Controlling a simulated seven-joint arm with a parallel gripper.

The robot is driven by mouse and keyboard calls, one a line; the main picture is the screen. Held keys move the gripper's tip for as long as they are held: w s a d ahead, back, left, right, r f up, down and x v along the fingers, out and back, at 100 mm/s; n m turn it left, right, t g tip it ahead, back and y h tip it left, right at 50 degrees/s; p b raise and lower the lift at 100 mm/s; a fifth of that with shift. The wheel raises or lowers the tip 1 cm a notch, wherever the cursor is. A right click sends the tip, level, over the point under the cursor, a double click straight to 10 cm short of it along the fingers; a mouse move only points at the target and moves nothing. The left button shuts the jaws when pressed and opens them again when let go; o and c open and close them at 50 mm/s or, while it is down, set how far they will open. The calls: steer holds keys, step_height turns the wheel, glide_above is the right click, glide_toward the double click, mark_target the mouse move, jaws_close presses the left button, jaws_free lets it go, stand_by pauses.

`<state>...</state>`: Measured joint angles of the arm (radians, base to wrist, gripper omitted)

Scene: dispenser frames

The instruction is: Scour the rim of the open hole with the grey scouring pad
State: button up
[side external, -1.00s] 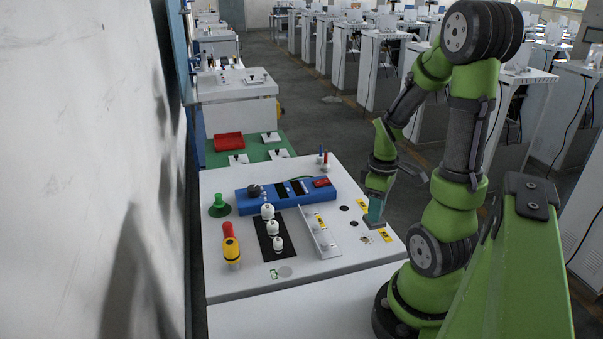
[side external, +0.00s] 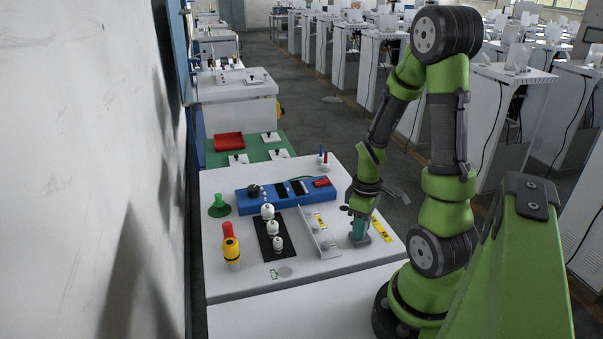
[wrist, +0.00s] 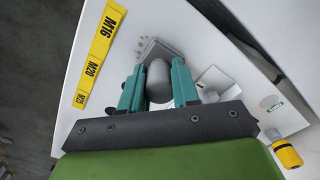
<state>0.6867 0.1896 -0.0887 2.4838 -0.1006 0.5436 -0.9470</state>
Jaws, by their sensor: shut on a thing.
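The grey scouring pad (wrist: 160,47) is a flat square under a rounded grey grip (wrist: 158,82). My gripper (wrist: 157,92) is shut on this grip, with one teal finger on each side. In the side view, my gripper (side external: 358,227) points down over the right part of the white table, and the pad (side external: 360,241) is low, at or just above the surface; I cannot tell whether it touches. The open hole and its rim are not visible; the pad, gripper and wrist cover that part of the table.
Yellow labels (wrist: 107,33) lie beside the pad. A white angled bracket (side external: 320,232) stands left of my gripper. Beyond it are white knobs on a black mat (side external: 264,248), a blue block (side external: 285,192), a yellow-red tool (side external: 231,248) and a green knob (side external: 218,206).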

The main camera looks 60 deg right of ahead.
steer(key=shift+s+d, duration=1.15)
steer(key=shift+s, duration=0.05)
step_height(320, 180, up, 8)
steer(key=shift+r, duration=0.15)
steer(key=w+a+r, duration=0.4)
steer(key=w+a, duration=0.6)
steer(key=w+a+r, duration=0.4)
steer(key=w+a, duration=0.6)
steer(key=w, duration=0.1)
steer(key=shift+r, duration=0.25)
